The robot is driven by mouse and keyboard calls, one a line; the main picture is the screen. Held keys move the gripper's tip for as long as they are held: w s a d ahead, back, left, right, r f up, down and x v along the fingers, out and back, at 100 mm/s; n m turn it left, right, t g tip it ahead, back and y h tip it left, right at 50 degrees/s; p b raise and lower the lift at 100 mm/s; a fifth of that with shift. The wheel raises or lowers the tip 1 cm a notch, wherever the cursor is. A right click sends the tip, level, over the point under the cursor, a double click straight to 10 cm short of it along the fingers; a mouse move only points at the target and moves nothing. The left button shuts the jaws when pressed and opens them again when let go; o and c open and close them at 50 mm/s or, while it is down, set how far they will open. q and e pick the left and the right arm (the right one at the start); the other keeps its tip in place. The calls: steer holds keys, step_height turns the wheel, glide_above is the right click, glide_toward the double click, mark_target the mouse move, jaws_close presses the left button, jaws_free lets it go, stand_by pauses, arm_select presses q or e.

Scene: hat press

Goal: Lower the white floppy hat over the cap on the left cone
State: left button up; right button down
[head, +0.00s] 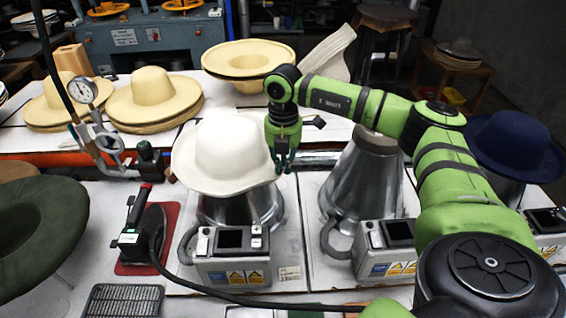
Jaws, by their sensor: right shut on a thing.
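The white floppy hat (226,152) is crown up above the left cone (240,208), a metal cone on a base with a small control box. Its brim is wide and slightly wavy. My right gripper (283,161) points down at the right side of the brim and is shut on it. The cap on the left cone is hidden behind the hat, and so is the cone's top. I cannot tell whether the hat touches the cone or cap. My left gripper is not in view.
A second metal cone (364,185) stands to the right, partly behind my arm. A dark blue hat (512,147) is farther right. An iron (148,235) on a red mat and a pressure gauge stand (104,135) are left. A green hat (38,232) is at front left; straw hats (152,98) are behind.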

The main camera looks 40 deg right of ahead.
steer(key=c, duration=1.2)
jaws_free()
steer(key=shift+r+p, duration=2.75)
steer(key=shift+r, duration=1.05)
steer(key=shift+f, duration=0.1)
